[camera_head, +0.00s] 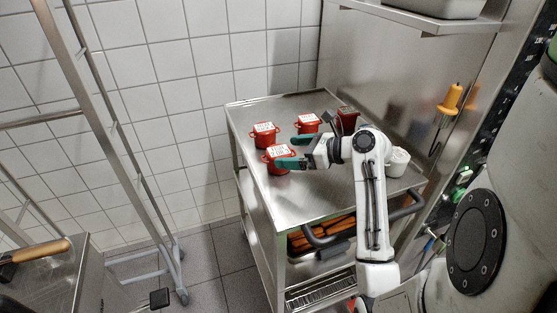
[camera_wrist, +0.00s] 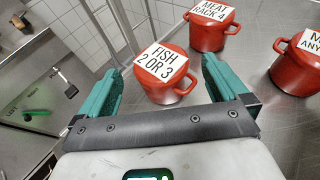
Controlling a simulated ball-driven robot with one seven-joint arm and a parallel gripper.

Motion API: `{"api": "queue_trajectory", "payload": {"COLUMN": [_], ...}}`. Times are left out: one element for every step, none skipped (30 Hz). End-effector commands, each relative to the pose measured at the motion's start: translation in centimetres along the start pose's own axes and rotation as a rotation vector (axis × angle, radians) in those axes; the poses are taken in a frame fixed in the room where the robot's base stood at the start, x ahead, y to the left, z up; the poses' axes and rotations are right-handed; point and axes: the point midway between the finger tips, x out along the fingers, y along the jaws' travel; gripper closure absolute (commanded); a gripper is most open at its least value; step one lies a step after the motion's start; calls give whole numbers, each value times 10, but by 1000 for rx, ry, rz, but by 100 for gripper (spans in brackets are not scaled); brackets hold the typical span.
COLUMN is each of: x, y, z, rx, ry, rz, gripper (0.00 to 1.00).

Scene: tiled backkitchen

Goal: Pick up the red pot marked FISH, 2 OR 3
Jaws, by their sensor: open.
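The red pot marked FISH, 2 OR 3 (camera_wrist: 168,94) stands upright on the steel cart, a white label on its lid. In the wrist view it lies ahead, between the directions of my two green fingers. In the head view it is the nearest red pot (camera_head: 271,166), its label too small to read and my front finger partly covering it. My gripper (camera_head: 287,151) is open and empty, pointing left; it also shows in the wrist view (camera_wrist: 162,68). I cannot tell whether a finger touches the pot.
A pot marked MEAT RACK 4 (camera_wrist: 210,38) stands behind it. Another red pot (camera_wrist: 292,72), its label partly cut off, stands to the right. A darker red pot (camera_head: 347,120) and a white container (camera_head: 399,164) are near my arm. The cart top (camera_head: 318,195) is clear in front.

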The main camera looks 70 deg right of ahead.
Motion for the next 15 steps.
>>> {"api": "queue_trajectory", "payload": {"x": [6,11,16,20,24,30,34,37,40,42,43,44,45,45,45], "y": [0,0,0,-1,0,0,0,0,0,0,0,0,0,0,0], "z": [0,0,1,1,1,1,1,1,0,0,0,0,1,1,1], "rx": [0,0,0,-1,0,0,0,0,0,0,0,0,0,0,0], "ry": [1,1,2,1,2,1,1,2,2,1,2,2,2,2,1], "rz": [2,2,1,1,1,2,2,3,1,0,0,0,0,0,0], "gripper": [0,0,0,0,0,0,0,0,0,0,0,0,0,0,0]}}
